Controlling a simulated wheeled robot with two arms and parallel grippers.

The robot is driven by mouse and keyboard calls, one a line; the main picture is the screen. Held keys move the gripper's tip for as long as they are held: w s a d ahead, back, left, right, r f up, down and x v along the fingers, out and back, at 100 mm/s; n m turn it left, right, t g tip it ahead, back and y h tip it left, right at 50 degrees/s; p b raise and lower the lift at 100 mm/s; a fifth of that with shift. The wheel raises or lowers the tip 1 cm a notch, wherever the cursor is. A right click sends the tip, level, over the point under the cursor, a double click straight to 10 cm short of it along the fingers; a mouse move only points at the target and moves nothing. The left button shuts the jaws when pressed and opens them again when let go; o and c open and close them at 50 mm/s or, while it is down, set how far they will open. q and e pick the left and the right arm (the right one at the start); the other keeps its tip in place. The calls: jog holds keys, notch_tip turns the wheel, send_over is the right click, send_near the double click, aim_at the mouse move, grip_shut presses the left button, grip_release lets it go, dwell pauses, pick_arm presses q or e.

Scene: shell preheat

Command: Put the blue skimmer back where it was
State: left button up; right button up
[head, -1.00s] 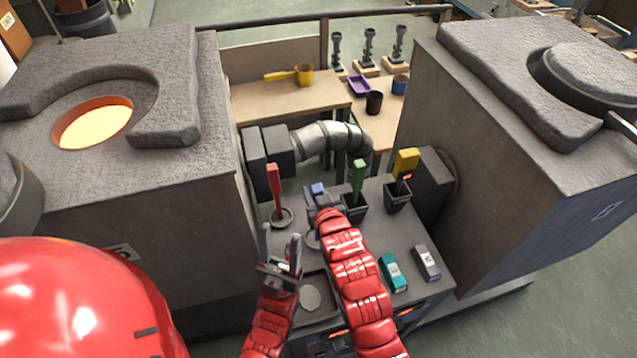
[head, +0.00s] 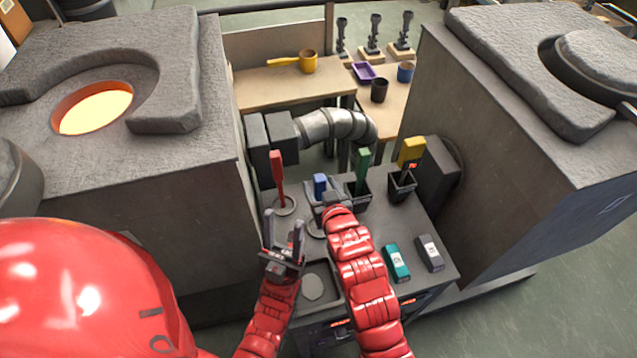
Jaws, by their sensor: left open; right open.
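The blue skimmer (head: 320,181) shows only as an upright blue handle top on the dark bench, between the red-handled tool and the green-handled tool. Its lower part is hidden by my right gripper (head: 322,194), which is open right at the handle on its near side. I cannot tell whether they touch. My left gripper (head: 284,222) is open and empty, pointing up above the near left of the bench.
A red-handled tool (head: 277,172) stands in a round holder. Green-handled (head: 362,168) and yellow-handled (head: 410,152) tools stand in black cups. Teal (head: 397,263) and grey (head: 429,253) boxes lie at the bench's right. Furnace blocks rise on both sides; the left one has a glowing opening (head: 93,110).

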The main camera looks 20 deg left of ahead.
jog(key=b+v, duration=0.2)
jog(key=v, duration=0.4)
jog(key=shift+f, duration=0.15)
jog(key=p+v, duration=0.3)
jog(key=v, duration=0.1)
jog(key=shift+a, duration=0.1)
jog(key=shift+w, duration=0.1)
